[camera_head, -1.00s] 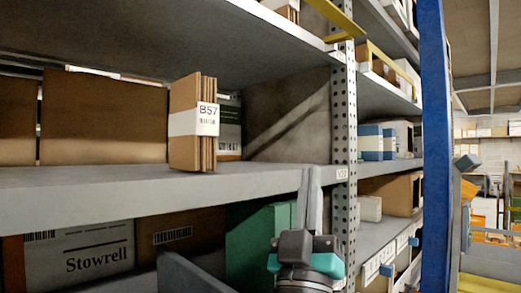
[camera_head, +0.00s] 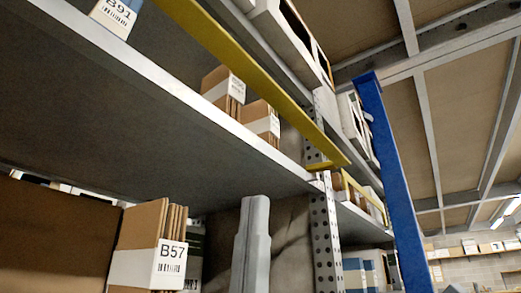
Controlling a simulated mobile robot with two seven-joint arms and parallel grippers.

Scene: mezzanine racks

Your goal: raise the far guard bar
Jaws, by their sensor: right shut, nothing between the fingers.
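Two yellow guard bars show in the head view. The nearer, long bar (camera_head: 255,80) slants from the top left down to the right, in front of the upper shelf's boxes, and ends near the perforated upright. The farther bar (camera_head: 363,198) is smaller and runs along the shelf beyond that upright, partly hidden by it. My right gripper (camera_head: 256,202) is shut and empty, its grey fingers pointing up below the upper shelf's edge, apart from both bars. The rest of that gripper is below the frame. My left gripper is not in view.
A perforated grey upright (camera_head: 326,240) and a blue post (camera_head: 392,180) stand right of my gripper. The upper shelf edge (camera_head: 205,110) crosses above it. A B57 carton bundle (camera_head: 150,245) stands at lower left. Open space lies right of the blue post.

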